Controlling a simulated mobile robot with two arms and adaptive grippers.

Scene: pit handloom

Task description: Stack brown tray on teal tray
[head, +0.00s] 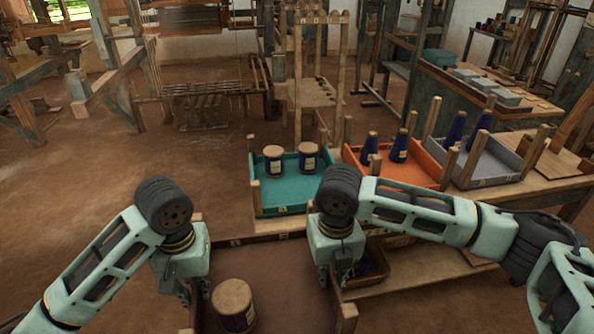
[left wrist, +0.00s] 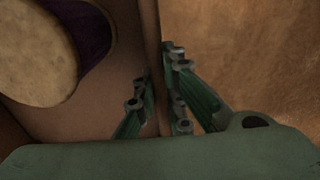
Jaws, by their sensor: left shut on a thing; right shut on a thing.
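The brown tray (head: 283,285) is in front of me at the bottom of the head view, with a dark spool with a wooden top (head: 234,304) standing in it. My left gripper (head: 184,288) is shut on its left wall; in the left wrist view the fingers (left wrist: 165,108) sit on both sides of the wall (left wrist: 152,35). My right gripper (head: 336,278) is shut on its right wall. The teal tray (head: 284,204) stands beyond it on the bench, with corner posts and two dark, wooden-topped spools inside. The brown tray's near edge is out of view.
An orange tray (head: 426,177) and a grey tray (head: 503,160), each holding two blue cones, stand right of the teal tray. A lower shelf (head: 415,271) with another container lies under the bench. The floor (head: 90,200) to the left is clear.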

